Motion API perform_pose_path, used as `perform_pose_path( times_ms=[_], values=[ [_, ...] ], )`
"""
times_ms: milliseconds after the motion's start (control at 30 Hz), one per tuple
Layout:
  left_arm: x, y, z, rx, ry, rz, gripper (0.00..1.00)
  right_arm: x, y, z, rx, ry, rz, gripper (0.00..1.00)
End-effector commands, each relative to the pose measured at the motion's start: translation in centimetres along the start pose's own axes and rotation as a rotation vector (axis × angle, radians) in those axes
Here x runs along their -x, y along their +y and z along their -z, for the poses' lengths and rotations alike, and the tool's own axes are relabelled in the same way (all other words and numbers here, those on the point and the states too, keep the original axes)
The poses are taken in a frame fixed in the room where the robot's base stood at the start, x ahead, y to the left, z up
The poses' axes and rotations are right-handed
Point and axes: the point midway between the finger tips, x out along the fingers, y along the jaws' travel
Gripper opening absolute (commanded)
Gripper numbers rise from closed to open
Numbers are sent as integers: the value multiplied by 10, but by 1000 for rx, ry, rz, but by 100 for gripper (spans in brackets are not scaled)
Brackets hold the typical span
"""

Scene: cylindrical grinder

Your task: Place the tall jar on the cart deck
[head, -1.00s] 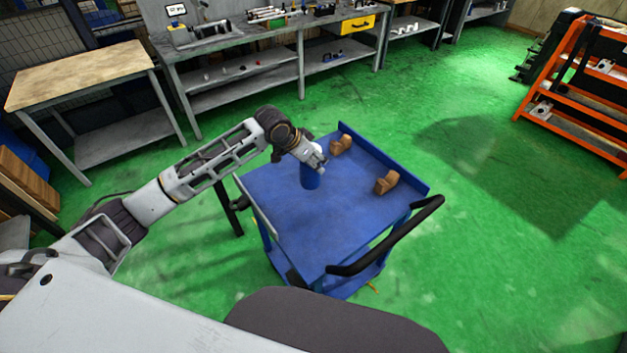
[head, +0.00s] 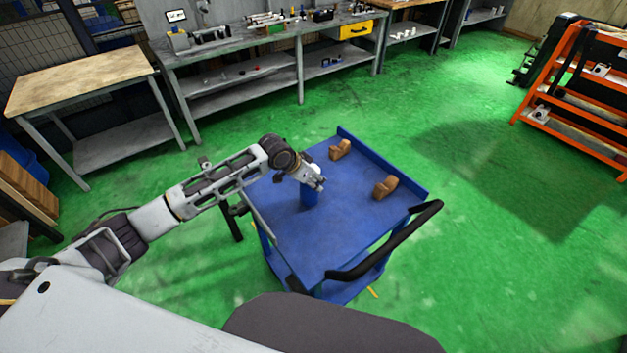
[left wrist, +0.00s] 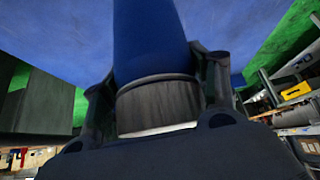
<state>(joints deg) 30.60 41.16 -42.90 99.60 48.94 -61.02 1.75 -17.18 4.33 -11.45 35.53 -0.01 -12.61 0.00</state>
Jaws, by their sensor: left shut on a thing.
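The tall jar (head: 309,196) is a blue cylinder, upright at the left-middle of the blue cart deck (head: 335,225). My left gripper (head: 318,184) is at the jar's top and shut on it. In the left wrist view the blue jar body (left wrist: 152,40) and its grey metal lid (left wrist: 158,103) sit between the two fingers (left wrist: 155,95). The jar's base seems at or just above the deck; contact cannot be told. My right gripper is not in view.
Two brown blocks (head: 340,149) (head: 385,187) lie near the deck's far and right edges. A black cart handle (head: 395,240) stands at the near right. A workbench (head: 260,50) and wooden table (head: 80,78) stand behind, and an orange rack (head: 570,105) at right.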

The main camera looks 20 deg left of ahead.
Motion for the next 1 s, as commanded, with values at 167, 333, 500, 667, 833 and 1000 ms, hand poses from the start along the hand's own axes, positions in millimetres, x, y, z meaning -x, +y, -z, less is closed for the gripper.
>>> perform_pose_path(
  times_ms=[167,333,500,667,833,1000],
  values=[
    [-10,0,-6,0,2,0,32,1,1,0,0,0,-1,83],
    [-10,0,-6,0,3,0,32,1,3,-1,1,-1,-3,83],
    [-11,0,-7,0,2,0,32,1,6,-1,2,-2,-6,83],
    [-12,0,-8,0,0,0,73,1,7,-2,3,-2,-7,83],
    [-12,0,-8,0,0,0,89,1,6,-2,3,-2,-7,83],
    [-12,0,-8,0,0,0,89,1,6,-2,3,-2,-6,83]
  ],
)
